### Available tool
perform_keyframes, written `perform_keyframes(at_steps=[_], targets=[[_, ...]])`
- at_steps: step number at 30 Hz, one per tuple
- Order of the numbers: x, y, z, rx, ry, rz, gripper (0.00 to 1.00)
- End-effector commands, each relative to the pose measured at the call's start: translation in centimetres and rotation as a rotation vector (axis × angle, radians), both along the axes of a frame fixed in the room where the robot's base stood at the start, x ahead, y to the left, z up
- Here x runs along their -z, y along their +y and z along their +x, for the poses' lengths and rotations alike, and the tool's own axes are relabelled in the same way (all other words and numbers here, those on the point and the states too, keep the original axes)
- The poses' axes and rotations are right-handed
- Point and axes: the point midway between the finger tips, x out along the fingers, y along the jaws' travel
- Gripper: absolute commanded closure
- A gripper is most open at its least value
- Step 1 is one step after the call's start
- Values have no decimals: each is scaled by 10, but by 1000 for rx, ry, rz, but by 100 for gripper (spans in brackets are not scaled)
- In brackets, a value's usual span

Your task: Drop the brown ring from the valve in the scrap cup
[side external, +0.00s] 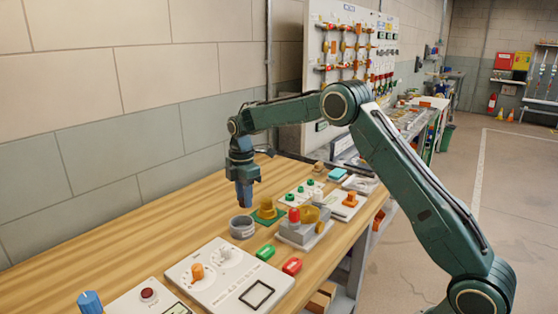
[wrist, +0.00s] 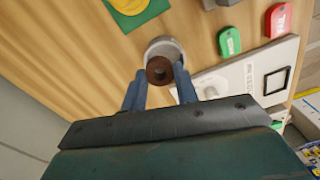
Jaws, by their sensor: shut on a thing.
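My gripper (wrist: 160,85) is shut on the brown ring (wrist: 160,79), which sits between its blue fingertips in the wrist view. The grey scrap cup (wrist: 165,42) shows behind the ring, which covers part of the cup's opening. In the side view my gripper (side external: 246,203) points down just above the cup (side external: 242,232), apart from it. The ring cannot be made out there. A grey block with a yellow part and a red knob, perhaps the valve (side external: 302,236), stands right of the cup.
A green plate with a yellow round piece (side external: 267,211) stands close behind the cup. A green tag (side external: 265,252) and a red tag (side external: 292,266) lie to its right. A white panel with an orange knob (side external: 228,277) is in front. The bench left of the cup is clear.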

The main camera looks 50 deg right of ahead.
Motion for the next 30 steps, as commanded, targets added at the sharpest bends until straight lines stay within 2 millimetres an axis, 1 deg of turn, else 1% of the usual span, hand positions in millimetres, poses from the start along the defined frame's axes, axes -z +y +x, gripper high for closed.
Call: perform_keyframes(at_steps=[9,15,20,27,28,29,30], targets=[[29,0,0,0,2,1,91],[41,0,0,0,1,0,91],[45,0,-1,0,1,0,91],[46,0,0,0,1,0,91],[46,0,0,0,1,0,68],[46,0,0,0,1,0,63],[46,0,0,0,1,0,55]])
